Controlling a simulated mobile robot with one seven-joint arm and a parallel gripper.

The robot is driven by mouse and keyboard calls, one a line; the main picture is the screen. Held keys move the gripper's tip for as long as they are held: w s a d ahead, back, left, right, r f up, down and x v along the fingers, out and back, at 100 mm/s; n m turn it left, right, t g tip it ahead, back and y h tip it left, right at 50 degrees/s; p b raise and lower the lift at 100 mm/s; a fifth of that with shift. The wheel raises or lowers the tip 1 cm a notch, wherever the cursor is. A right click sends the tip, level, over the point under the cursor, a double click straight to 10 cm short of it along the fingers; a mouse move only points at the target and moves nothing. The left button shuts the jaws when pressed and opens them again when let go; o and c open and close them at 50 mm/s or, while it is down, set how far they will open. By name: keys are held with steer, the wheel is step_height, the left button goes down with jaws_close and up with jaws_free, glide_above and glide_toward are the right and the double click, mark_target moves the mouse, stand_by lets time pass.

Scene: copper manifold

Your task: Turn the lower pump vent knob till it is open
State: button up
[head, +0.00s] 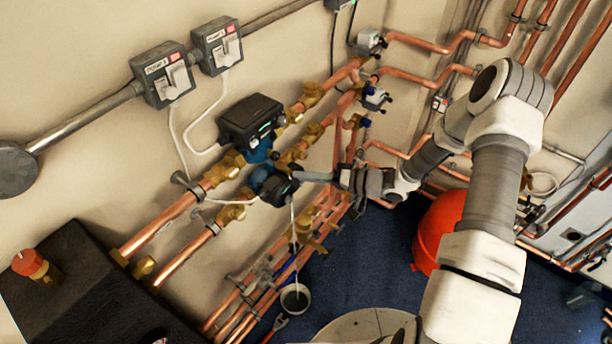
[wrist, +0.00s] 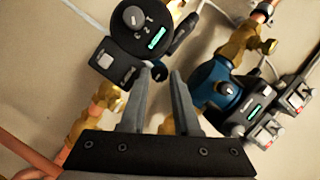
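The lower pump (head: 278,188) has a dark round head on the lower copper pipe. In the wrist view its black face (wrist: 125,45) carries a round grey dial (wrist: 133,15) with markings and a lit green display. I take this dial for the vent knob, but cannot read its setting. My gripper (head: 302,178) is close to the right side of this pump. In the wrist view my gripper (wrist: 163,72) has its fingers apart with nothing clearly held, below and right of the dial. A small dark part (wrist: 158,74) shows between the tips; contact is unclear.
The upper pump (head: 257,143) sits close above; its blue body (wrist: 218,85) is right of my fingers. Copper pipes and brass valves (head: 232,213) surround both. A red vessel (head: 437,230) stands beneath my arm.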

steer(key=o, duration=0.4)
steer(key=b+v, duration=0.3)
steer(key=v, duration=1.4)
steer(key=shift+d, duration=0.15)
steer(key=shift+r, duration=0.1)
